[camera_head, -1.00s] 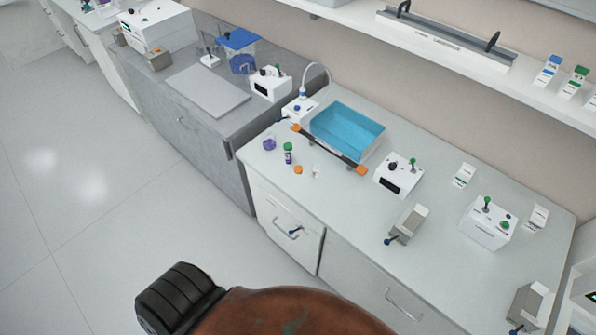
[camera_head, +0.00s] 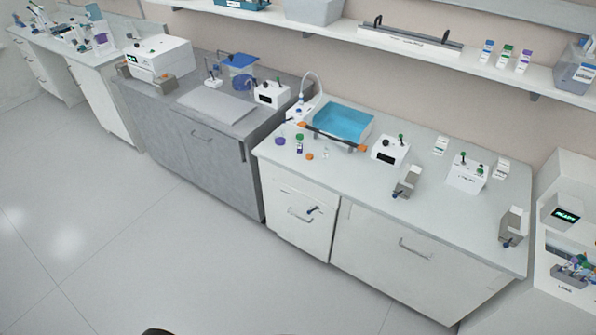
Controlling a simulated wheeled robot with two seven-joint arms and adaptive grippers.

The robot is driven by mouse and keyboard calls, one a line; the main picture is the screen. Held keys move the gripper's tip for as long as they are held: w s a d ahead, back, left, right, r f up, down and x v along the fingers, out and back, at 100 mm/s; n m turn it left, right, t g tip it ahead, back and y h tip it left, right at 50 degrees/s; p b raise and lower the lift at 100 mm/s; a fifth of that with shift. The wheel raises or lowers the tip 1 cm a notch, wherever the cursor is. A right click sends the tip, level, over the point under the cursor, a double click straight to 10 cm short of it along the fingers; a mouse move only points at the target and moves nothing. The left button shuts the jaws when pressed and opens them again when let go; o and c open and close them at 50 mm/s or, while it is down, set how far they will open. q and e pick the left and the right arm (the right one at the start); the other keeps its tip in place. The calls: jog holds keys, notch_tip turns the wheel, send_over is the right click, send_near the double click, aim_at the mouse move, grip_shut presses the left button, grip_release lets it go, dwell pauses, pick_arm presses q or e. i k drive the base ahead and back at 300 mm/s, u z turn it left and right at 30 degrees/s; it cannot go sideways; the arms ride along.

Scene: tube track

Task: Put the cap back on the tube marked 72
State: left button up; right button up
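On the left end of the white bench (camera_head: 400,235), near its front edge, stand several small items. One is a small dark tube with a green top (camera_head: 299,144). A purple round item (camera_head: 281,141) is to its left. An orange cap-like piece (camera_head: 310,156) lies to its right, and a small pale, clear item (camera_head: 325,153) is beyond that. The items are too small for me to read any number, so I cannot tell which is the tube marked 72. Neither of my grippers is in view.
A blue tray (camera_head: 343,122) stands behind the small items, with a black bar with orange ends (camera_head: 332,136) before it. White devices (camera_head: 390,150) (camera_head: 467,174) and a grey holder (camera_head: 407,181) stand further right. The floor (camera_head: 150,240) before the benches is clear.

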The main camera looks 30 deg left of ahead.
aim_at(326, 150)
jog(key=u, duration=0.7)
jog(key=i, duration=1.4)
jog(key=z, duration=0.2)
